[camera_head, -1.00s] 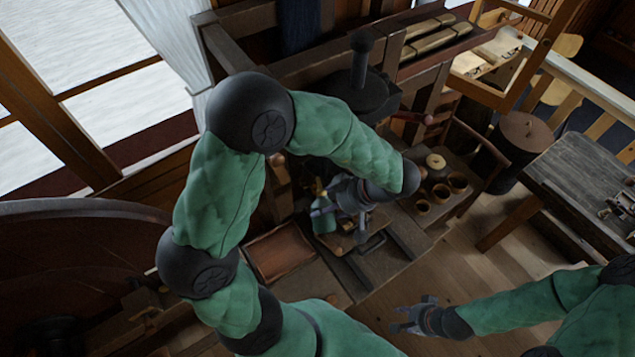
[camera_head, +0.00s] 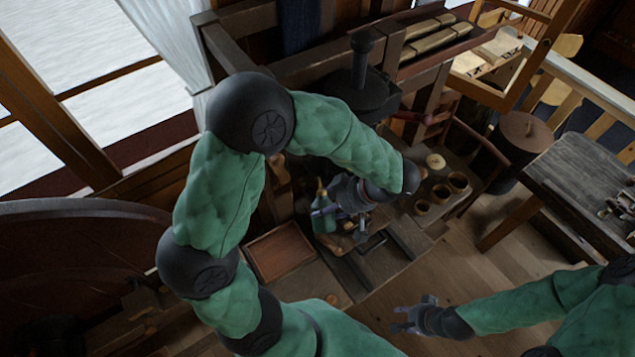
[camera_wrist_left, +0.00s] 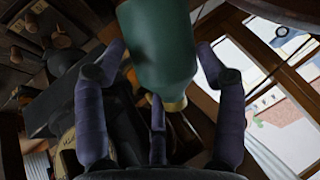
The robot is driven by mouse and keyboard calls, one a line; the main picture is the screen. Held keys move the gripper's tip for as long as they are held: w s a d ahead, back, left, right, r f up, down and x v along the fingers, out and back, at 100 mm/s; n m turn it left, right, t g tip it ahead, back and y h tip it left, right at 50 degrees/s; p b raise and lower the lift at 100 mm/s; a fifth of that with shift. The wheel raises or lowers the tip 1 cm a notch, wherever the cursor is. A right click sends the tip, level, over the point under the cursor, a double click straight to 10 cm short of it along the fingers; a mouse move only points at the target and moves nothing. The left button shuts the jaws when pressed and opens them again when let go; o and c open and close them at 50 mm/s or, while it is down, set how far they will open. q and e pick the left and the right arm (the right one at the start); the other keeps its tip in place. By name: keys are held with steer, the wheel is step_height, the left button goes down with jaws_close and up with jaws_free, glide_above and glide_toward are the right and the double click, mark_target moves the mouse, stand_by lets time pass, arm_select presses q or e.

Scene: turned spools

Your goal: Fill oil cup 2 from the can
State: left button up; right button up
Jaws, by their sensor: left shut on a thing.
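My left gripper (camera_head: 330,212) is shut on a green oil can (camera_head: 322,218) with a brass-coloured top, above the dark bench. In the left wrist view the can (camera_wrist_left: 158,48) sits between the purple fingers, with a brass-coloured end (camera_wrist_left: 175,104). Several round brown cups stand to the right of the gripper: a near one (camera_head: 422,208), a middle one (camera_head: 440,194) and a far one (camera_head: 458,182). I cannot tell which is cup 2 or see their contents. The can is apart from the cups. My right gripper (camera_head: 408,318) is open and empty over the floor.
A shallow reddish-brown tray (camera_head: 250,243) lies left of the can. A pale round-topped thing (camera_head: 435,160) stands behind the cups. A dark machine part with an upright post (camera_head: 361,58) rises behind my left forearm. A grey-topped table (camera_head: 580,165) stands at right.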

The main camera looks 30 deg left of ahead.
arm_select(q)
steer(key=r+t+y, duration=0.1)
steer(key=s+d+r+n+t+y, duration=0.1)
steer(key=y, duration=0.1)
steer(key=shift+s+d+t, duration=0.1)
steer(key=shift+s+t, duration=0.05)
steer(key=shift+t, duration=0.25)
steer(key=n+t+y, duration=0.1)
steer(key=s+d+r+n+t+y, duration=0.1)
steer(key=y, duration=0.1)
steer(key=shift+r, duration=0.3)
arm_select(e)
steer(key=shift+f, duration=0.15)
arm_select(q)
steer(key=shift+a, duration=0.1)
